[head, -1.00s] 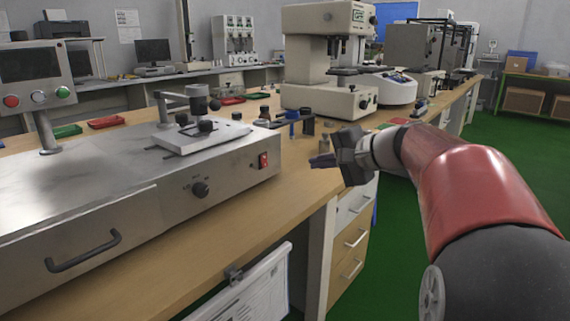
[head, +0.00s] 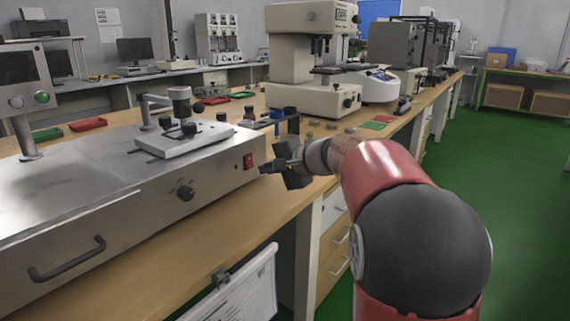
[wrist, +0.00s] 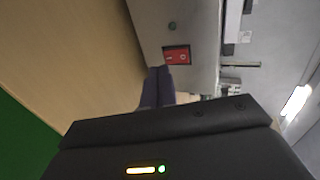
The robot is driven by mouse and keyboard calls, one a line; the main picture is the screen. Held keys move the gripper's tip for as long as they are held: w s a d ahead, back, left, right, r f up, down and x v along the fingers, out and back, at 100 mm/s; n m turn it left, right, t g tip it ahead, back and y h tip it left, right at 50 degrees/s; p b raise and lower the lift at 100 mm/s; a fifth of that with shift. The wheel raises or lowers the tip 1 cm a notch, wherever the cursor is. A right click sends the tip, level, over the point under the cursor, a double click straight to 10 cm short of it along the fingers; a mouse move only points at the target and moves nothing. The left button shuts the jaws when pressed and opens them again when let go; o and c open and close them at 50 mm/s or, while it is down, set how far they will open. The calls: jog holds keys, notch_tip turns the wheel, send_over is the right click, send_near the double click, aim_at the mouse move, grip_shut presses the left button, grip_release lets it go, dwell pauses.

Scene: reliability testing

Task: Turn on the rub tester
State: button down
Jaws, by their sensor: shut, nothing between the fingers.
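The rub tester (head: 130,185) is a long grey metal machine on the wooden bench, with a white platform and a small arm on top.
A beige instrument (head: 305,95) stands farther back on the bench (head: 240,214). Small bottles and blue and dark parts stand behind my gripper. A clipboard sheet (head: 240,290) hangs from the bench front. Green floor (head: 500,180) is open at the right.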

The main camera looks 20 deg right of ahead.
aim_at(250, 161)
jog(key=shift+w+a+f, duration=0.1)
jog(key=shift+w+a, duration=0.7)
jog(key=shift+w, duration=0.3)
jog(key=shift+f, duration=0.1)
jog(key=shift+w+f+b, duration=0.1)
jog(key=shift+f+b, duration=0.3)
jog(key=shift+b, duration=0.7)
jog(key=shift+a+r+t, duration=0.1)
jog(key=shift+r+t, duration=0.2)
jog(key=shift+r, duration=0.1)
jog(key=shift+r+p, duration=0.7)
jog(key=shift+r, duration=0.2)
jog(key=shift+f, duration=0.1)
